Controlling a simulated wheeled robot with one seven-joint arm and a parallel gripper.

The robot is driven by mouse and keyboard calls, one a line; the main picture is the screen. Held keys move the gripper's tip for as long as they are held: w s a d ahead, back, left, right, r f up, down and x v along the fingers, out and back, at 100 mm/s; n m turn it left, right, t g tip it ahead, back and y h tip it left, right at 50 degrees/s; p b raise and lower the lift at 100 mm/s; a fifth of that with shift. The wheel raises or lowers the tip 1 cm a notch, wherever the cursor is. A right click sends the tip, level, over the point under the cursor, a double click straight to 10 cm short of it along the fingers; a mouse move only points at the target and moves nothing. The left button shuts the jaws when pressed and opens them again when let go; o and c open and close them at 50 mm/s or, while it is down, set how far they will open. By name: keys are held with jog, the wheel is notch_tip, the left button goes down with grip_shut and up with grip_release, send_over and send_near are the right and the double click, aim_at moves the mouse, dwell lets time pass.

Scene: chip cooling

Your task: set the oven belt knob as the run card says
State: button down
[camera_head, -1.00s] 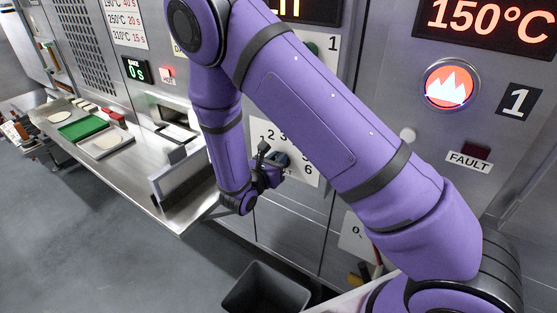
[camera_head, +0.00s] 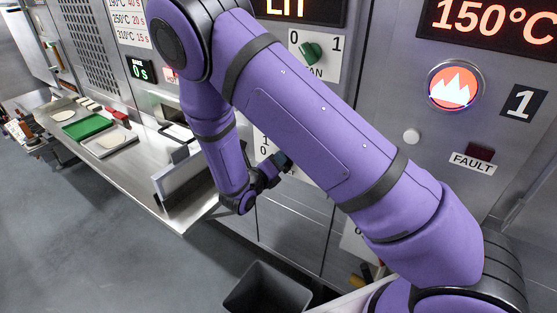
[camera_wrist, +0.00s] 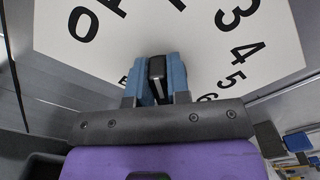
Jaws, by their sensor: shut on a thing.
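The knob (camera_wrist: 157,69) is black with a pale line, which runs nearly upright in the wrist view. It sits in front of a white dial plate (camera_wrist: 150,32) with black letters and the numbers 3, 4, 5 and 6 readable on the right. My gripper (camera_wrist: 157,80) has its two blue fingers shut on the knob, one on each side. I cannot tell which mark the line points to. In the head view, my gripper (camera_head: 281,161) is at the dial plate, and my arm covers most of that plate. No run card can be made out.
A green fan knob (camera_head: 311,51) is on the panel above, near my arm. A grey bin (camera_head: 268,290) stands below. A steel counter (camera_head: 140,180) with trays runs left.

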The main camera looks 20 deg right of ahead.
jog(key=shift+f+n, duration=0.15)
jog(key=shift+n, duration=0.75)
jog(key=c, duration=1.1)
grip_release()
jog(key=shift+a, duration=0.15)
jog(key=v, duration=1)
jog(key=shift+s+a, duration=0.2)
jog(key=shift+a, duration=0.05)
